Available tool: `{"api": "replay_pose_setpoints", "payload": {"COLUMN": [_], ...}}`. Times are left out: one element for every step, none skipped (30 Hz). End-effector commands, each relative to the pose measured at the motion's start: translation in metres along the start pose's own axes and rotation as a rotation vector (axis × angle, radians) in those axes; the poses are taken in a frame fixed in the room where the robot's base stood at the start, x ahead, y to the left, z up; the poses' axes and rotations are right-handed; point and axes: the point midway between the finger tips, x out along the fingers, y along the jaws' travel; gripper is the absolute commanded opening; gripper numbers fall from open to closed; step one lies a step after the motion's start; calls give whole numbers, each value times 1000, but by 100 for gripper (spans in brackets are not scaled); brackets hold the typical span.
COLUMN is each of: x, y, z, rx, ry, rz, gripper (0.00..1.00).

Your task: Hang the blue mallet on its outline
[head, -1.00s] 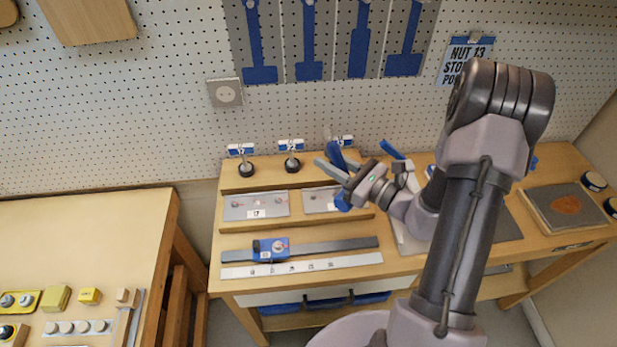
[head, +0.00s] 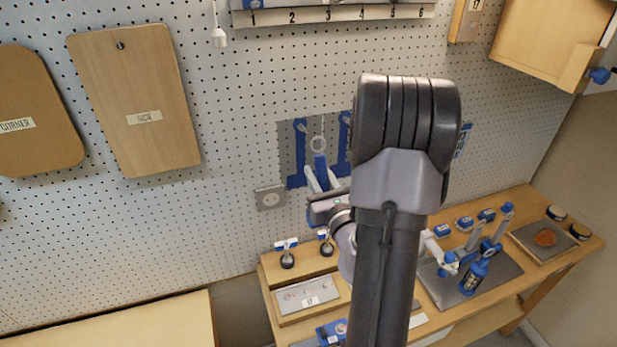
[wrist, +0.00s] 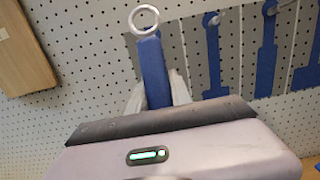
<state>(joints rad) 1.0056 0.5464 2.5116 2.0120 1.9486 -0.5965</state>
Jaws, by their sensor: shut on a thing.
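The blue mallet is held upright in my gripper (head: 317,180), which is shut on its blue handle (head: 320,165). A pale ring (head: 318,143) tops the handle; in the wrist view the ring (wrist: 144,18) stands clear above the handle (wrist: 155,72). The mallet's lower end is mostly hidden by my gripper. Blue tool outlines (head: 298,155) show on a grey panel (head: 287,135) on the pegboard. In the head view the mallet appears between two outlines. The wrist view shows several outlines (wrist: 213,60) to its right, with pegs at their tops. The mallet's gap to the panel is unclear.
A socket plate (head: 269,198) is left of and below the panel. The bench (head: 272,285) below carries posts, a plate (head: 305,295) and a blue lantern-like object (head: 473,277). My arm hides the panel's right part. Wooden boards (head: 135,100) hang at left.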

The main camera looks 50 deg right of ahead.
Motion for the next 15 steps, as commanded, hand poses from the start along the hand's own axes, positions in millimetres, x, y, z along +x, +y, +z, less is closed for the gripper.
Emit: {"api": "replay_pose_setpoints", "payload": {"x": [4,7,10,12,14,18,20,22,26,28,30,34,36,38,42], "y": [1,1,1,1,1,1,1,1,1,1,2,1,1,1,1], "z": [1,0,0,0,-1,-1,-2,-2,-3,-3,-4,-5,-5,-5,-6], "rx": [0,1,1,0,0,0,0,0,0,0,0,0,0,-1,0], "ry": [-1,0,-1,-1,-1,-1,-1,-1,-1,-2,-1,0,-1,-1,-1], "rz": [2,2,2,2,2,2,2,2,3,3,3,3,3,2,3], "gripper": [0,0,0,0,0,0,0,0,0,0,0,0,0,0,0]}}
